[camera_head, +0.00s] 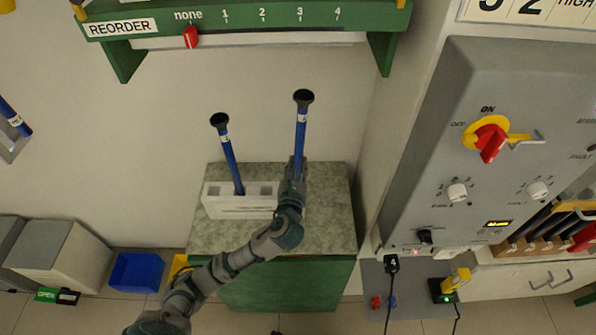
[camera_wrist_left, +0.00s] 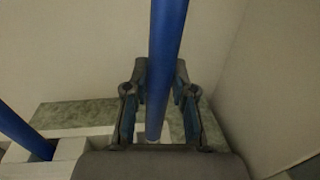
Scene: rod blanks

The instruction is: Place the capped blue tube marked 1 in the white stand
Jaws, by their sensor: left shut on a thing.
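My left gripper (camera_head: 297,168) is shut on a blue tube (camera_head: 301,133) with a black cap, held nearly upright at the right end of the white stand (camera_head: 240,212). Its white label is too small to read surely. In the left wrist view the blue tube (camera_wrist_left: 167,60) runs between the two fingers (camera_wrist_left: 160,100); I cannot tell whether its lower end is in the stand or just above it. A second capped blue tube (camera_head: 229,160) stands, tilted slightly, in a hole of the stand further left. My right gripper is not in view.
The stand sits on a green-topped cabinet (camera_head: 330,205) against the wall. A green shelf rail (camera_head: 250,20) hangs above. A grey control panel (camera_head: 480,140) with a red knob is at the right. A blue bin (camera_head: 137,272) lies on the floor at the left.

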